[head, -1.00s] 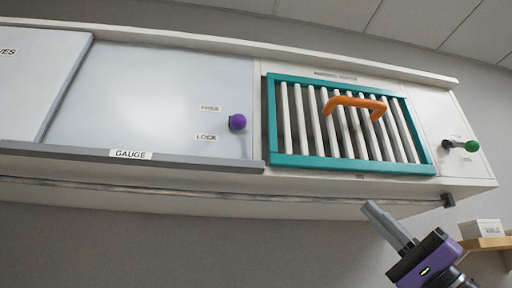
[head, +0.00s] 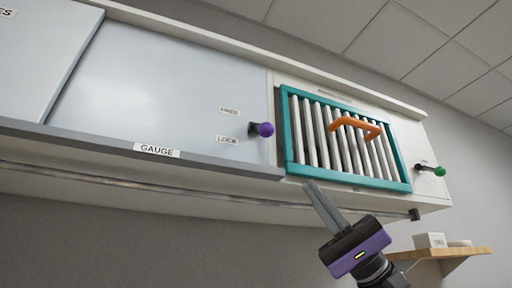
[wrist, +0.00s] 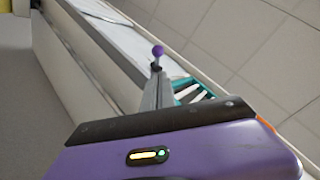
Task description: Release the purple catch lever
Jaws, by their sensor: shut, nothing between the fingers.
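The purple catch lever (head: 262,129) sticks out of the pale panel, a round purple knob on a short dark stem. It sits between the FREE label (head: 229,112) above and the LOCK label (head: 227,140) below, to their right and nearer LOCK in height. In the wrist view the purple knob (wrist: 158,50) shows just beyond my fingertips. My gripper (head: 310,186) is shut and empty, below and right of the lever in the head view, with a visible gap between them. In the wrist view the shut fingers (wrist: 157,72) point at the knob.
A teal-framed grille (head: 348,179) with an orange handle (head: 357,124) is right of the lever. A green knob (head: 439,171) is farther right. A grey rail with a GAUGE label (head: 157,150) runs below the panel. A wooden shelf (head: 452,253) holds a white box (head: 431,240).

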